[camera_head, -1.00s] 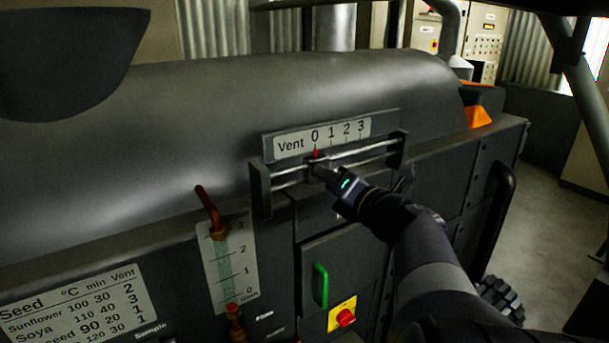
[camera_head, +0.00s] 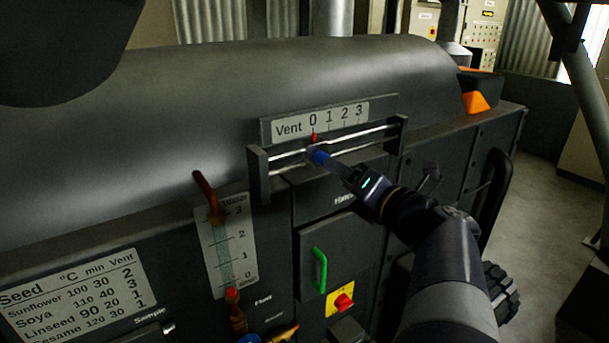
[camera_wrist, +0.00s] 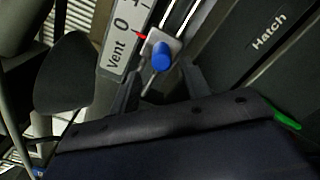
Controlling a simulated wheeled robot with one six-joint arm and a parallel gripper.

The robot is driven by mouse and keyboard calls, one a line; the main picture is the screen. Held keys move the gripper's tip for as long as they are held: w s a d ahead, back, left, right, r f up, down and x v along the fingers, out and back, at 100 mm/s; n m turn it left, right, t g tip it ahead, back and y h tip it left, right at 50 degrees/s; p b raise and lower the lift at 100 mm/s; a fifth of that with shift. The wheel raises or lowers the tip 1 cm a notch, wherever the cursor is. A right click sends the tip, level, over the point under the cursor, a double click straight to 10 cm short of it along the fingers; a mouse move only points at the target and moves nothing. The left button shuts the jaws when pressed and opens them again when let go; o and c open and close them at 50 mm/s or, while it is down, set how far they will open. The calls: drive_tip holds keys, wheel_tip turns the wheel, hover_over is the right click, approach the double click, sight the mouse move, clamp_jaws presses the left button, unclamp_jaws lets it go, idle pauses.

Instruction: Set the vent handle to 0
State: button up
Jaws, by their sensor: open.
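The vent handle is a blue knob (camera_head: 320,157) on a slider that runs on two metal rails, under the Vent scale plate (camera_head: 290,128) marked 0 to 3. Its red pointer (camera_head: 314,137) stands at the 0 mark. In the wrist view the blue knob (camera_wrist: 162,55) shows clear of the fingers, with the red pointer (camera_wrist: 141,37) beside the 0. My gripper (camera_head: 346,172) is open and empty, just to the right of and in front of the knob. In the wrist view its fingers (camera_wrist: 160,92) lie on either side below the knob, apart from it.
The rail's end brackets (camera_head: 259,175) stick out from the machine. Below are a green hatch handle (camera_head: 320,269), a red knob on a yellow plate (camera_head: 343,302) and a red-brown gauge pipe (camera_head: 207,195). A dark handle bar (camera_head: 497,195) stands at the right.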

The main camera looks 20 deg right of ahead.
sight(322, 158)
drive_tip(key=shift+s+d, duration=0.15)
drive_tip(key=shift+s, duration=1.15)
drive_tip(key=shift+s+d, duration=0.15)
drive_tip(key=shift+s, duration=1.1)
drive_tip(key=w, duration=0.3)
drive_tip(key=w+a, duration=0.1)
drive_tip(key=w, duration=0.6)
drive_tip(key=shift+w+a+p, duration=0.2)
drive_tip(key=shift+w+p, duration=0.1)
drive_tip(key=shift+w, duration=0.05)
drive_tip(key=shift+d, duration=0.15)
drive_tip(key=shift+s, duration=0.1)
